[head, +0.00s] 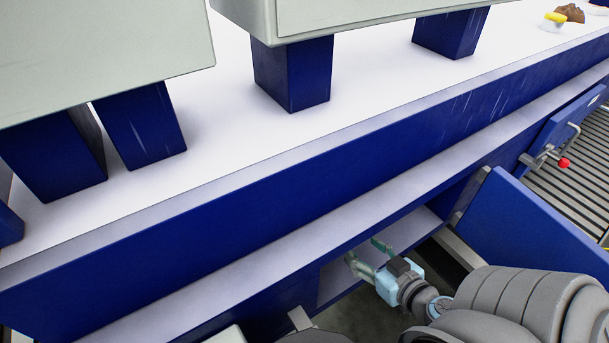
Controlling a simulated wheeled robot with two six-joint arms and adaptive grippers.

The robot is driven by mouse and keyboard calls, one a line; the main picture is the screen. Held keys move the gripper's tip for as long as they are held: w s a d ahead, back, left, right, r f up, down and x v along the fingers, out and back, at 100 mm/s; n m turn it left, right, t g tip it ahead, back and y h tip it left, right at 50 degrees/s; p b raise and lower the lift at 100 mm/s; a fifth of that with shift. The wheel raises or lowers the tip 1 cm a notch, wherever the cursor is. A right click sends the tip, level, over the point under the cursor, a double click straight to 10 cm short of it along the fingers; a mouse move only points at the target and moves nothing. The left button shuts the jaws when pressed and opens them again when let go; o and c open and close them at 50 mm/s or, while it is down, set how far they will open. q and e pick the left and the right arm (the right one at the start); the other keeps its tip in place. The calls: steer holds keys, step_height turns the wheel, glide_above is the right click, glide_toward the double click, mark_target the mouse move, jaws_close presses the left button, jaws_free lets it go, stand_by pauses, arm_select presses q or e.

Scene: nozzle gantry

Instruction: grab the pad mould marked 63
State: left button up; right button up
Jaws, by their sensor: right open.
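I cannot make out a pad mould or a number 63 anywhere in the head view. My right gripper (367,255) is open, with nothing visible between its fingers. Its fingertips point toward an open compartment (340,283) in the lower front of the blue bench. The inside of that compartment is only partly visible. My left gripper is not in view.
The long blue bench (260,205) has a white top (215,120) carrying large grey cabinets (330,12) on blue legs. A blue panel (530,240) stands right of my gripper, near a roller conveyor (575,172). A red-knobbed lever (564,163) juts out there.

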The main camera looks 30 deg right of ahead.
steer(key=w, duration=0.2)
steer(key=w+d, duration=0.1)
steer(key=w, duration=0.4)
steer(key=shift+w+d+r, duration=0.1)
steer(key=shift+w+d, duration=0.05)
steer(key=shift+d, duration=0.15)
steer(key=w, duration=0.4)
steer(key=w+b, duration=0.1)
steer(key=w, duration=0.1)
steer(key=shift+w+d, duration=0.3)
steer(key=shift+w, duration=0.1)
steer(key=shift+w+f, duration=0.2)
steer(key=shift+w, duration=0.15)
steer(key=x, duration=0.1)
steer(key=b+x, duration=0.1)
steer(key=x, duration=0.1)
steer(key=shift+w+d+r, duration=0.1)
steer(key=shift+w+r, duration=0.15)
steer(key=shift+w, duration=0.15)
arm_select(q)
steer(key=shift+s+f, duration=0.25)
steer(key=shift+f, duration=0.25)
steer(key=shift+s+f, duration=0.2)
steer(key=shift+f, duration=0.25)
arm_select(e)
steer(key=shift+w+f, duration=0.15)
steer(key=shift+w, duration=0.4)
